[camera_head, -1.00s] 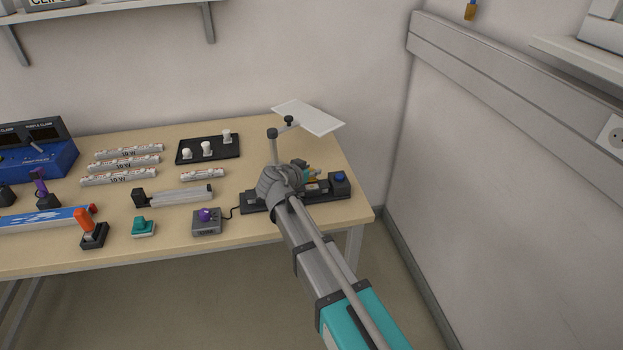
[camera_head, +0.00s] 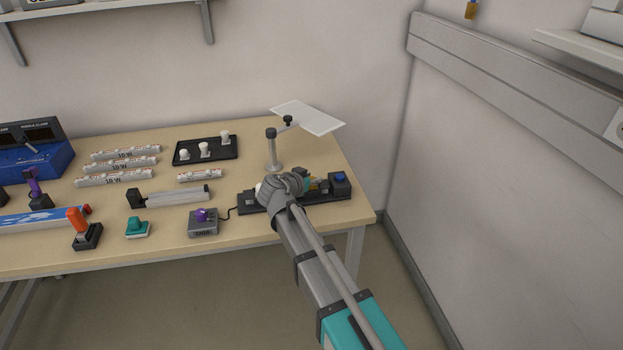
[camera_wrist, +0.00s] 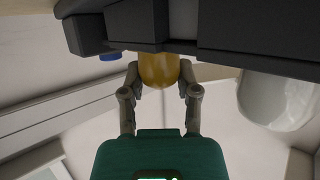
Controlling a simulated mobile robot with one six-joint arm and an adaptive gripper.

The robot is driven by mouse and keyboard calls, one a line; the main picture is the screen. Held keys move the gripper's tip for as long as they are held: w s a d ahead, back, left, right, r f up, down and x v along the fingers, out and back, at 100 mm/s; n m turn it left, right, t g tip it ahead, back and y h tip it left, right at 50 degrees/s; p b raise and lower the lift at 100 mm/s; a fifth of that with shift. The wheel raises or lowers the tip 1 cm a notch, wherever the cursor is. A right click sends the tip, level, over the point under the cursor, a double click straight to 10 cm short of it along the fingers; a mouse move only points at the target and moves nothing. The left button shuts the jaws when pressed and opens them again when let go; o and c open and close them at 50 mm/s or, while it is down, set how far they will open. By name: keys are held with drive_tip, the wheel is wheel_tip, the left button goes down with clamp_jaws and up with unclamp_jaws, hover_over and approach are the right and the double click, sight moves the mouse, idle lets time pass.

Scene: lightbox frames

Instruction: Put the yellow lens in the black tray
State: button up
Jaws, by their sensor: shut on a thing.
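The yellow lens (camera_wrist: 158,68) is a rounded amber piece between my fingertips in the wrist view. My gripper (camera_wrist: 161,78) is shut on it. The lens's far end meets or passes behind a dark block of the black fixture; I cannot tell if it is seated there. In the head view my gripper (camera_head: 310,184) is over the black fixture (camera_head: 250,203) at the table's right, and my wrist hides much of it. The black tray (camera_head: 225,155) lies flat at the back middle, with three white pieces standing on it.
A stand with a white panel (camera_head: 310,118) rises behind my wrist. A blue button (camera_head: 340,175) is on the fixture's right end. A white dome (camera_wrist: 277,98) is beside my fingers. A grey box with a purple knob (camera_head: 203,222) and a grey bar (camera_head: 175,197) lie left.

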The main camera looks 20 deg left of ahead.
drive_tip(key=o, duration=0.9)
drive_tip(key=shift+f, duration=0.1)
drive_tip(key=shift+c, duration=0.2)
drive_tip(key=p+v, duration=0.5)
drive_tip(key=v, duration=0.9)
drive_tip(key=shift+a+f, duration=0.15)
